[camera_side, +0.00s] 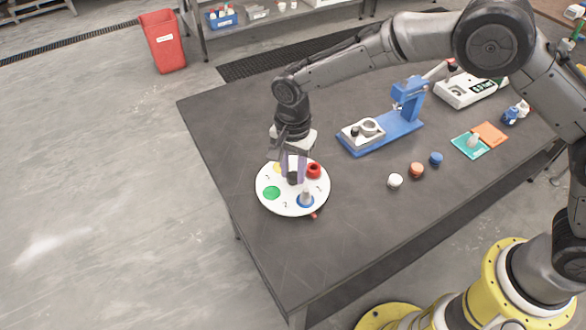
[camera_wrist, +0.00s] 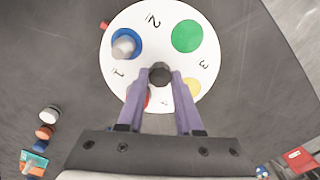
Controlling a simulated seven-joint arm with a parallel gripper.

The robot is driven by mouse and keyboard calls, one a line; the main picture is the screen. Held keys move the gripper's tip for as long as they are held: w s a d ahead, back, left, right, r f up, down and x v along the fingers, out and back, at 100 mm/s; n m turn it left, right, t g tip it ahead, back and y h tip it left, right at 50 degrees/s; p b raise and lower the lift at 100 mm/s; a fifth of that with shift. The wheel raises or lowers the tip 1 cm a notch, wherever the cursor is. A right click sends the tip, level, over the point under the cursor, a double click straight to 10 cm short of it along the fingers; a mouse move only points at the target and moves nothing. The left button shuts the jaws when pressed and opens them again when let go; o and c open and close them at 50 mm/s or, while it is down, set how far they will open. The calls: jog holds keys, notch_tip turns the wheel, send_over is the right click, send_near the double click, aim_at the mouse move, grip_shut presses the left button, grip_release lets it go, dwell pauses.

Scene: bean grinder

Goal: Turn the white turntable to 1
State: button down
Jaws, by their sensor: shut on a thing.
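The white turntable (camera_side: 290,206) lies on the dark table, with colored spots and the numbers 1 to 4 on its top. It also fills the upper middle of the wrist view (camera_wrist: 165,45). My gripper (camera_side: 292,178) points down at its center, its purple fingers (camera_wrist: 160,78) shut on the black center knob (camera_wrist: 160,72). A small red marker (camera_side: 314,216) at the rim lines up with the blue spot (camera_wrist: 119,36), which lies between 1 and 2. A grey-white piece (camera_side: 306,194) stands on the blue spot. My fingers partly hide the red and yellow spots.
A blue stand (camera_side: 402,127) with a metal holder is right of the turntable. White (camera_side: 395,181), orange (camera_side: 416,170) and blue (camera_side: 436,158) pieces stand before it. Teal (camera_side: 466,149) and orange (camera_side: 490,133) pads and a scale (camera_side: 465,92) are farther right. The table is clear in front.

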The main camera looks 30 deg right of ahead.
aim_at(293, 174)
jog(key=shift+r, duration=0.1)
jog(key=c, duration=0.6)
grip_release()
notch_tip(293, 174, up, 14)
jog(key=shift+f, duration=0.15)
